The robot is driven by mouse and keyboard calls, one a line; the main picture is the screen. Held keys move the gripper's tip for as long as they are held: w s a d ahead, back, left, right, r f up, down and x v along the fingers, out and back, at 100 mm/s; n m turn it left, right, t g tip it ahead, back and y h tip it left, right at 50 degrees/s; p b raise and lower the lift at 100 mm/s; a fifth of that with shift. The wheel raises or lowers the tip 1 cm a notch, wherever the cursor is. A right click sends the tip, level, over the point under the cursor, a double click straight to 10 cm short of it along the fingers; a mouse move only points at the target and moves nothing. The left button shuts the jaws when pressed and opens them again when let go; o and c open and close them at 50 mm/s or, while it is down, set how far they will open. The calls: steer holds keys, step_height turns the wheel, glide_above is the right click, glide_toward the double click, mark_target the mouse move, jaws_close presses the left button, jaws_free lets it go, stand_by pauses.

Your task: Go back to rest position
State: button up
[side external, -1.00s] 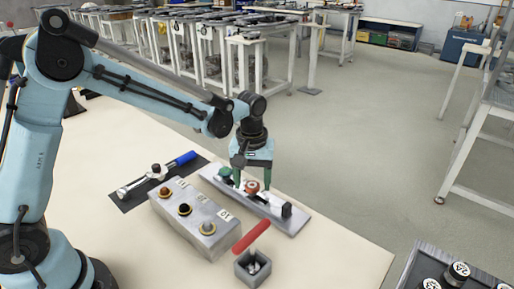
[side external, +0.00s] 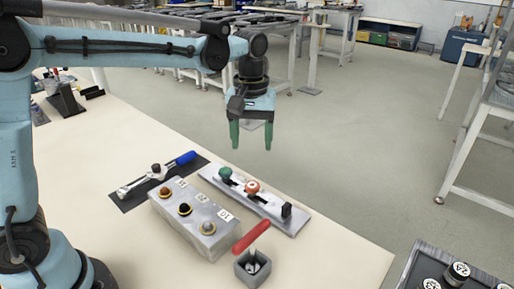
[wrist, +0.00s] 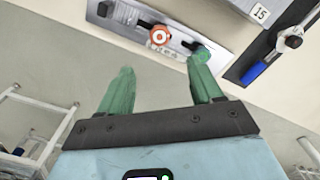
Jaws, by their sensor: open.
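My gripper (side external: 251,140) is open and empty, with two green fingers pointing down. It hangs in the air well above the ring track (side external: 262,207), a light metal plate on the table. On the track sit a green knob (side external: 225,173), a red ring-like knob (side external: 252,187) and a dark block (side external: 287,211) at the right end. In the wrist view my gripper (wrist: 162,80) shows both fingers apart with nothing between them. The red knob (wrist: 159,36) and green knob (wrist: 200,52) appear beyond the fingertips.
A metal block with several round buttons (side external: 196,222) stands beside the track. A tray (side external: 408,265) with dark round items is at lower right.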

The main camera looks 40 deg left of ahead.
steer(key=s+a+f+m+t, duration=0.1)
steer(key=s+a+m+t, duration=0.1)
steer(key=s, duration=0.5)
steer(key=s+a+f+m+t, duration=0.1)
steer(key=s+a+m+t, duration=0.2)
steer(key=s+m+t, duration=0.2)
steer(key=shift+s+a, duration=0.15)
steer(key=shift+s, duration=0.8)
